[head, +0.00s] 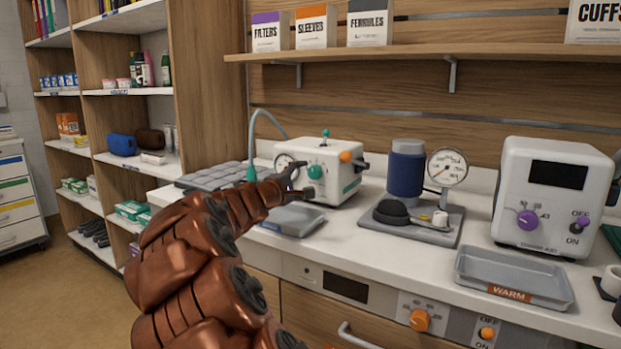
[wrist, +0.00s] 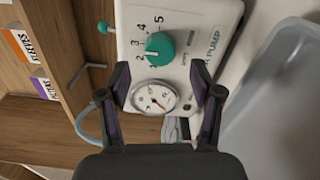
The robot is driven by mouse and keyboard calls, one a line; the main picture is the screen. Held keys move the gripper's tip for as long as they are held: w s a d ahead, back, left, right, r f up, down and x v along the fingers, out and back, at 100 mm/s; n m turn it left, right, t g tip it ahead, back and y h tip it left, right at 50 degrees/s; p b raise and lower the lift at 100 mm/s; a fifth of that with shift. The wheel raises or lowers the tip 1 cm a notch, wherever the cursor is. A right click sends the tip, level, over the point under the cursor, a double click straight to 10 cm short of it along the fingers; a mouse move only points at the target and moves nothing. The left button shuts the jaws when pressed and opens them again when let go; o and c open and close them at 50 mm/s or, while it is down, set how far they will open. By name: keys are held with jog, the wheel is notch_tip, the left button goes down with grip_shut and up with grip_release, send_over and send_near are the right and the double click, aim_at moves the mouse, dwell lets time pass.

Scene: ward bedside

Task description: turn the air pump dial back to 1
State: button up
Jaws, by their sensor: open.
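The air pump (head: 335,170) is a white box at the back of the counter. Its teal dial (head: 315,172) faces front and shows large in the wrist view (wrist: 159,46), with numbers from 2 to 5 visible around it. A white mark on the dial seems to point near the 2, but I cannot read it surely. My gripper (head: 290,186) is in front of the pump face. In the wrist view my gripper (wrist: 167,88) is open and empty. The dial lies beyond its fingertips, apart from them. The pump's round gauge (wrist: 154,97) shows between the fingers.
A grey tray (head: 292,221) lies in front of the pump. A blue cylinder device (head: 406,170) stands to the right. A shelf (head: 430,53) runs above.

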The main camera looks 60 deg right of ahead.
aim_at(312, 174)
jog(key=shift+d, duration=2.15)
jog(key=c, duration=1.1)
jog(key=shift+c, duration=0.2)
